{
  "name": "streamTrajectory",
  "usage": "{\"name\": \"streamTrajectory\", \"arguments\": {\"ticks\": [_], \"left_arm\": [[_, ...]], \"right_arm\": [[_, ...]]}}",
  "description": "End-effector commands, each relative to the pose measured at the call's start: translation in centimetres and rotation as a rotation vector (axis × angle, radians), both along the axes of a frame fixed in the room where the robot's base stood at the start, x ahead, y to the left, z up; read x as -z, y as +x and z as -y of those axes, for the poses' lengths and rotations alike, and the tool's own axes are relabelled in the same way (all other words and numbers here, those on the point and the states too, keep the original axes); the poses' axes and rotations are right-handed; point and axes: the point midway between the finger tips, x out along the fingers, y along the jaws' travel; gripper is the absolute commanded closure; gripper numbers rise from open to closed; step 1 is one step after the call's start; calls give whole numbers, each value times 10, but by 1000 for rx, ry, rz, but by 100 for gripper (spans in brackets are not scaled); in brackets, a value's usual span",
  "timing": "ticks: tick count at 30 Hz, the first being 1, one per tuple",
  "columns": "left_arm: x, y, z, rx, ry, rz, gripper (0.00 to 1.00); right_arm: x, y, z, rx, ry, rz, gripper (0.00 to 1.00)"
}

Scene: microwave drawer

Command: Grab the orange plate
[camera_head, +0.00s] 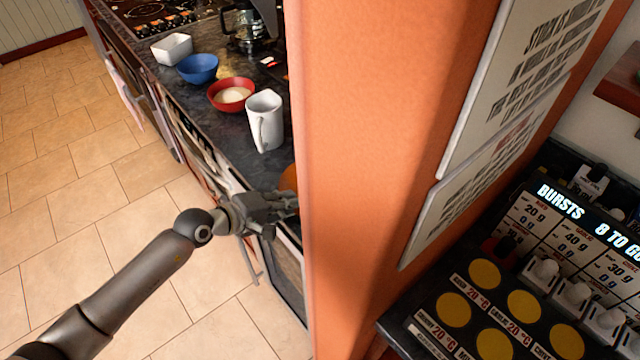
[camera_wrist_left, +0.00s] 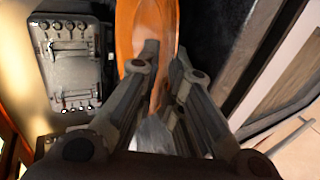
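The orange plate (camera_head: 289,180) is mostly hidden behind the orange wall in the head view; only a sliver shows on the dark counter. In the left wrist view the plate (camera_wrist_left: 146,18) runs from the top edge down between my fingers. My left gripper (camera_head: 288,204) is at the counter's front edge, close beside the plate. In the left wrist view the fingers of my left gripper (camera_wrist_left: 166,58) are apart, one over the plate's face and one at its right rim. I cannot tell whether they touch it. My right gripper is not in view.
The orange wall (camera_head: 365,120) stands just right of my left gripper. On the counter are a white mug (camera_head: 266,122), a red bowl (camera_head: 225,100), a blue bowl (camera_head: 197,69) and a white dish (camera_head: 171,48). A grey device (camera_wrist_left: 72,68) shows at left in the wrist view.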

Motion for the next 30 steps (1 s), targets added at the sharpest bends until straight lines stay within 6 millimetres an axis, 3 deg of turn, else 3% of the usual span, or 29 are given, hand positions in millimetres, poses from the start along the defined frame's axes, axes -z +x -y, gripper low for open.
{"name": "streamTrajectory", "arguments": {"ticks": [10, 13, 26, 30], "left_arm": [[4, 4, 4, 0, 1, -1, 91], [4, 4, 4, 0, 0, 0, 100], [2, 5, 4, -1, -2, 2, 100], [-9, 5, 5, 1, -2, 6, 100]], "right_arm": [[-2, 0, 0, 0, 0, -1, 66], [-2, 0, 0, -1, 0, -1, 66], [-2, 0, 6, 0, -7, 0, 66], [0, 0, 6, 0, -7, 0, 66]]}}
